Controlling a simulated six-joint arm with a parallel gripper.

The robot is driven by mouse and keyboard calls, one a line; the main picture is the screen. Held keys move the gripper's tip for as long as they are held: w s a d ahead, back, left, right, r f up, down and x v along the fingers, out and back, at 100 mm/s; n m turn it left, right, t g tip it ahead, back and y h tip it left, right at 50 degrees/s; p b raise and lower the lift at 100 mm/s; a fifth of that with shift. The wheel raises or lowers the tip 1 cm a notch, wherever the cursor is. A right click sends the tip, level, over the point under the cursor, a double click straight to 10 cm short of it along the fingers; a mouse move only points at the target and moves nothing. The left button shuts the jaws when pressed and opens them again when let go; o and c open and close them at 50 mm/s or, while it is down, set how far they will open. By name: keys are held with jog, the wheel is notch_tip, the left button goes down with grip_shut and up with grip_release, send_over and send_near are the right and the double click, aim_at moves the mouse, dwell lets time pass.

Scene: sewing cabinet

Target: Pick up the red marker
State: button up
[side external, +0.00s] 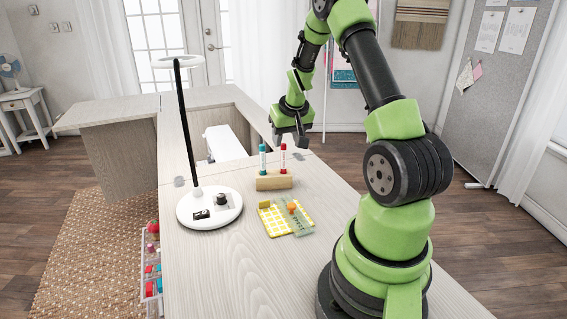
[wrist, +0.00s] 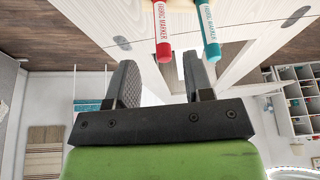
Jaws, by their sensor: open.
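The red marker (side external: 283,158) stands upright in a wooden block holder (side external: 268,183), right of a teal marker (side external: 262,160). My gripper (side external: 290,138) is just above and behind the red marker in the side view, apart from the holder. In the wrist view my gripper (wrist: 160,68) is open, with nothing between its jaws. The red marker (wrist: 162,35) shows there just past the fingertips, lined up between them. The teal marker (wrist: 208,30) is just past the right finger. The markers' lower ends are out of the wrist view.
A yellow checked pad (side external: 272,222) with a clear ruler and a small orange item lies in front of the holder. A white-based lamp (side external: 210,208) stands left. Bare table (side external: 245,270) lies in front. A white machine-like object (side external: 225,143) is behind.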

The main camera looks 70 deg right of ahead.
aim_at(282, 154)
jog(key=x, duration=0.6)
jog(key=shift+w+a+f, duration=0.1)
jog(key=shift+a+f, duration=0.1)
jog(key=shift+f, duration=0.15)
jog(key=shift+c, duration=0.2)
grip_shut()
